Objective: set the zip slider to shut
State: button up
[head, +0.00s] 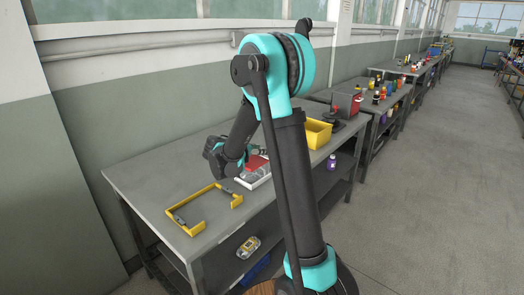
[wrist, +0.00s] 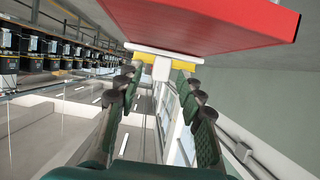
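A white tab (wrist: 162,69), which looks like the zip slider, sits on a yellow strip (wrist: 182,57) along the edge of a red panel (wrist: 215,22) in the wrist view. My gripper (wrist: 157,78) is open, with its fingertips on either side of the tab and visible gaps to both. In the head view my gripper (head: 258,150) is low over the bench beside the red piece (head: 257,163), which lies with a greyish clear part on a white tray (head: 257,183). The slider is too small to make out there, and I cannot tell which end is shut.
The grey bench (head: 150,183) carries a yellow frame with grey pieces (head: 204,207) at left and a yellow bin (head: 318,133) at right. A clear case with yellow parts (head: 248,246) is on the lower shelf. More loaded benches run back along the wall; the right-hand floor (head: 440,190) is clear.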

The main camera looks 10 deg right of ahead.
jog(key=shift+x, duration=0.85)
grip_shut()
